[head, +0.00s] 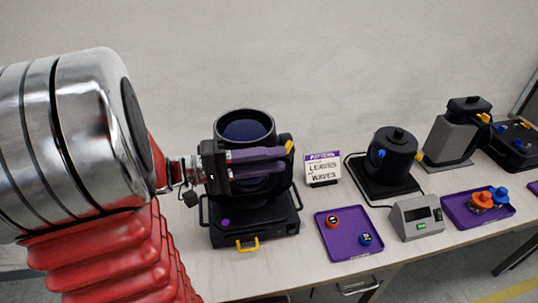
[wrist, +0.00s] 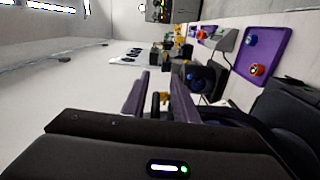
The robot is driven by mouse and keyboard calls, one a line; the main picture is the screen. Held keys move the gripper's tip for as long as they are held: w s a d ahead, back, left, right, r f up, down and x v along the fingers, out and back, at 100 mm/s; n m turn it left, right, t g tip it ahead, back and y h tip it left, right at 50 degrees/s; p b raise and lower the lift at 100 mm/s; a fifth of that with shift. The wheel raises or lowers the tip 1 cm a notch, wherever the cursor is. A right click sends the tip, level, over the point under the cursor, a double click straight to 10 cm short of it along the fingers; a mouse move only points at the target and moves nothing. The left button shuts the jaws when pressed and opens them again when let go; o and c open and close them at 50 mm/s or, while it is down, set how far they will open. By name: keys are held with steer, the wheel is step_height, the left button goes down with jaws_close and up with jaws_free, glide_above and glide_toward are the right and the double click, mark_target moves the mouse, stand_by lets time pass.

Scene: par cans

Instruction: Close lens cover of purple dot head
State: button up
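The purple dot head is a black moving light (head: 245,118) on a black base with a purple dot (head: 226,222) and a yellow handle in front. Its dark blue lens (head: 243,131) faces upward and shows uncovered. A yellow tab (head: 290,147) sits at the head's right side; I cannot tell how it joins the lens cover. My gripper (head: 286,160) reaches in from the left, its two purple-grey fingers lying across the front of the head and hiding part of it. In the wrist view my gripper (wrist: 163,84) is open, with a yellow and black piece (wrist: 164,98) showing between its fingers.
Right of the head are a "Leaves Waves" card (head: 322,168), a purple tray (head: 348,248) with red and blue knobs, a black round lamp (head: 390,155), a grey meter box (head: 417,217) and another purple tray (head: 457,217). The bench front has some clear room.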

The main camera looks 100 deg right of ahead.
steer(key=shift+w, duration=0.15)
steer(key=w, duration=1.3)
steer(key=shift+w+a, duration=0.2)
steer(key=shift+w, duration=0.05)
stand_by(0.6)
